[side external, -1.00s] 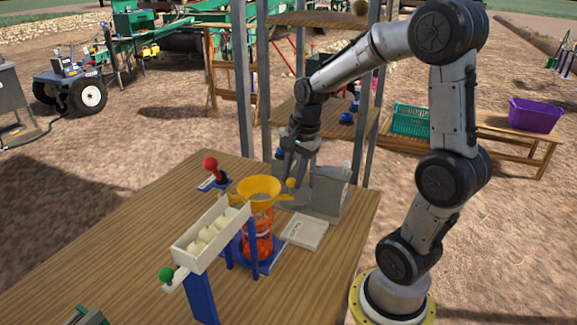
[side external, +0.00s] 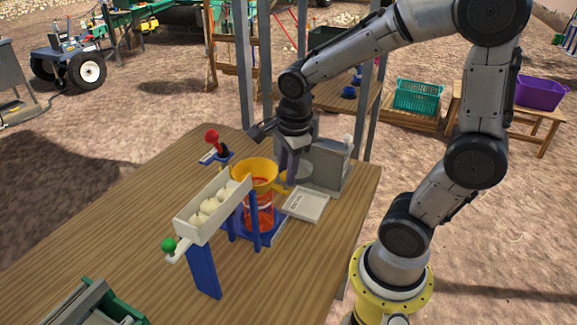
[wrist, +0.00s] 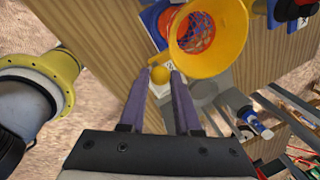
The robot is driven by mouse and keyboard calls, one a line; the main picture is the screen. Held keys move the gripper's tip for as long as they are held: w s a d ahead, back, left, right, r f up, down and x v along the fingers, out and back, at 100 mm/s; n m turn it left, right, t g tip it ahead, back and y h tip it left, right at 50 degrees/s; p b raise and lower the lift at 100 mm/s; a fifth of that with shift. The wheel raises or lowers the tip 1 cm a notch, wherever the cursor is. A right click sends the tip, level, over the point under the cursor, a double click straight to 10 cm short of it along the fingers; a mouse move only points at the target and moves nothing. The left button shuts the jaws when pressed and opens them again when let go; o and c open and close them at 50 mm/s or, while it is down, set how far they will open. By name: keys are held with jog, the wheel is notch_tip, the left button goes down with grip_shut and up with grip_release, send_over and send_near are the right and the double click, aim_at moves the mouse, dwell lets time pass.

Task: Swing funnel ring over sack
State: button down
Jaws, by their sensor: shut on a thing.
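The yellow funnel ring (side external: 254,172) is at the top of the red net sack (side external: 259,218), which hangs in a blue stand (side external: 255,237). In the wrist view, the red net shows through the opening of the funnel ring (wrist: 233,57). A round yellow knob (wrist: 160,74) sticks out from the ring's side. My gripper (side external: 288,178) points down at the ring's right side. In the wrist view, the two purple fingers of my gripper (wrist: 166,76) are shut on the knob, one on each side.
A sloped white chute (side external: 210,208) with several pale onions ends beside the funnel. A red-knobbed lever (side external: 212,140) stands behind it. A grey scale-like box (side external: 320,165) and a white labelled plate (side external: 306,204) are to the right. Table's front right is clear.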

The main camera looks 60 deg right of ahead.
jog(key=shift+a, duration=0.15)
jog(key=c, duration=0.6)
grip_release()
jog(key=shift+c, duration=0.2)
notch_tip(320, 180, up, 14)
jog(key=s+a, duration=0.1)
jog(key=s, duration=0.1)
jog(key=shift+a+f, duration=0.15)
jog(key=shift+a, duration=0.1)
jog(key=shift+s, duration=0.1)
jog(key=s+a+f+n+t, duration=0.2)
jog(key=s+f+n, duration=0.1)
jog(key=n, duration=0.9)
jog(key=s+a+f+n+t+y, duration=0.1)
jog(key=s+n, duration=0.4)
jog(key=n, duration=0.7)
notch_tip(320, 180, down, 2)
jog(key=shift+a+f+n+t, duration=0.15)
jog(key=shift+a+n+t, duration=0.25)
jog(key=shift+a, duration=0.1)
